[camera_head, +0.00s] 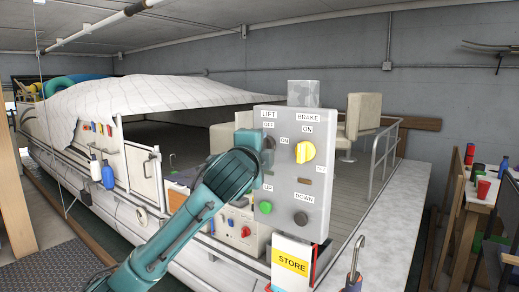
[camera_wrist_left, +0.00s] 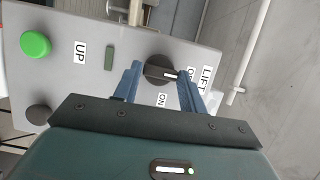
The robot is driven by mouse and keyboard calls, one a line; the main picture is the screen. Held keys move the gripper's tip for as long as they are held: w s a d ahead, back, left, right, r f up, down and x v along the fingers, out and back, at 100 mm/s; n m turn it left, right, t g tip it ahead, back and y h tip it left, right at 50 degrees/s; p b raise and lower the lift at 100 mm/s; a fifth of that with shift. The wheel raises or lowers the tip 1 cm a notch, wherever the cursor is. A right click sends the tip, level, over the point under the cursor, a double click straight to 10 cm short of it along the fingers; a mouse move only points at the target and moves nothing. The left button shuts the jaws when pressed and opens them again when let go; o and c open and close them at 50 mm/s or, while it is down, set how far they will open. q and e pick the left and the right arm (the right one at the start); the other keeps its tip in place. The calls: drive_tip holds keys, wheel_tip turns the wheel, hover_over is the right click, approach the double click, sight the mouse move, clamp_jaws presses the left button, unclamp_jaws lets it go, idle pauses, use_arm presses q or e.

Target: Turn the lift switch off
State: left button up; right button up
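The grey control box (camera_head: 290,170) stands in front of the boat. Its lift switch is a dark round knob (camera_head: 268,144) under the LIFT label, partly hidden by my left gripper in the head view. In the left wrist view the black knob (camera_wrist_left: 158,70) has a white mark pointing right, towards the OFF label, which a finger partly covers; the ON label (camera_wrist_left: 162,99) is below it. My left gripper (camera_wrist_left: 160,70) has its blue fingers apart, one on each side of the knob, with a thin gap showing at the left one. My right gripper is not in view.
On the same box are the yellow brake knob (camera_head: 306,151), the green UP button (camera_head: 265,207) and the dark DOWN button (camera_head: 300,219). The covered boat (camera_head: 130,120) fills the space behind. A workbench (camera_head: 480,190) with cups stands at the right.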

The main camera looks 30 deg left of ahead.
use_arm(q)
drive_tip(key=o, duration=0.4)
drive_tip(key=b+v, duration=0.1)
drive_tip(key=v, duration=1.2)
drive_tip(key=shift+r+b, duration=0.1)
drive_tip(key=shift+b, duration=0.3)
drive_tip(key=w+d+f+n+g+h, duration=0.1)
drive_tip(key=w+d+f+h, duration=0.15)
drive_tip(key=f, duration=0.55)
drive_tip(key=w+d+f+n+g+h, duration=0.1)
drive_tip(key=d+f+h, duration=0.15)
drive_tip(key=f, duration=0.65)
drive_tip(key=w+d+f+g+h, duration=0.1)
drive_tip(key=d+f+h, duration=0.15)
drive_tip(key=f, duration=0.55)
drive_tip(key=s+d+f+n+g, duration=0.1)
drive_tip(key=s+d+f+n, duration=0.2)
drive_tip(key=s+f, duration=0.3)
drive_tip(key=s+d+f+n+g+h, duration=0.1)
drive_tip(key=s+d+f+n, duration=0.2)
drive_tip(key=f, duration=0.9)
drive_tip(key=s+d+f+n+g+p, duration=0.1)
drive_tip(key=s+d+f+n, duration=0.1)
drive_tip(key=s+f, duration=0.7)
drive_tip(key=shift+s+d+n+g+h, duration=0.3)
drive_tip(key=shift+s+d+n, duration=0.1)
drive_tip(key=shift+s+n, duration=0.15)
